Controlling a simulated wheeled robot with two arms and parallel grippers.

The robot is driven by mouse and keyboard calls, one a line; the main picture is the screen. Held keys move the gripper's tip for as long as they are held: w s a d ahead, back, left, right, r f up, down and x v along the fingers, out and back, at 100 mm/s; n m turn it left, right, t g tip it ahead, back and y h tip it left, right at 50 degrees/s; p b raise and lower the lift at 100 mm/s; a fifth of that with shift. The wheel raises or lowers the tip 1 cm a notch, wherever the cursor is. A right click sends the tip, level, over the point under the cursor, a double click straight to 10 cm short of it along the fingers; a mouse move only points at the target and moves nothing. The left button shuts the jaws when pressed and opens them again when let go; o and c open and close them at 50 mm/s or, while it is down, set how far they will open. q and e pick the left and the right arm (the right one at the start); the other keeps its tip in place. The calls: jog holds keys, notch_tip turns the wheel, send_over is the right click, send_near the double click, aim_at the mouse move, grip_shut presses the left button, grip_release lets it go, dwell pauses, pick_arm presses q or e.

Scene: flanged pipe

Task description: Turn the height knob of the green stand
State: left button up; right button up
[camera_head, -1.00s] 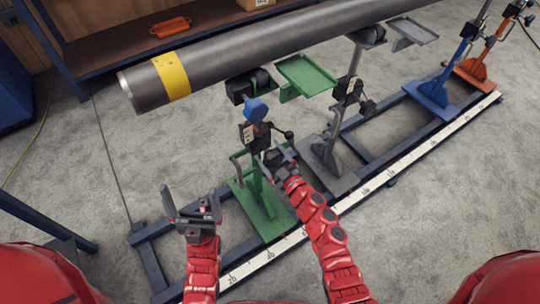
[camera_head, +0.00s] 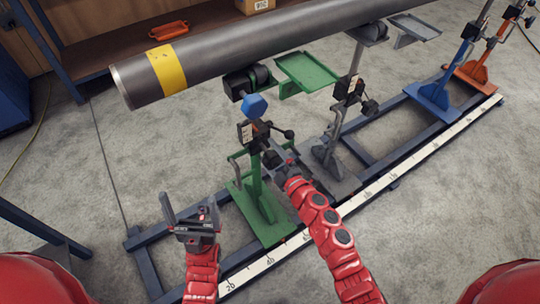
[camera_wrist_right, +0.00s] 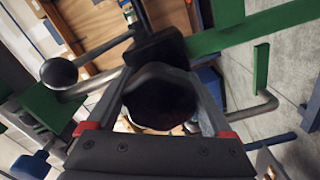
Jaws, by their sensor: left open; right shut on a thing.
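The green stand (camera_head: 266,219) stands on the rail frame, with a black clamp block and a blue knob (camera_head: 254,106) at its upper part. My right gripper (camera_head: 277,160) is at the stand's post, just below the clamp block. In the right wrist view, its two fingers are closed around a dark faceted knob (camera_wrist_right: 160,95), one on each side. In the head view the gripper mostly hides this knob. My left gripper (camera_head: 186,217) is open and empty, left of the stand and apart from it.
A grey pipe (camera_head: 255,55) with a yellow band runs above the stands. A grey stand (camera_head: 332,170) is close to the right of my right gripper. Blue (camera_head: 434,93) and orange stands (camera_head: 473,70) are farther right.

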dwell(0.5)
jog(key=o, duration=1.1)
jog(key=v, duration=1.7)
jog(key=shift+s+d, duration=0.15)
jog(key=shift+s, duration=0.05)
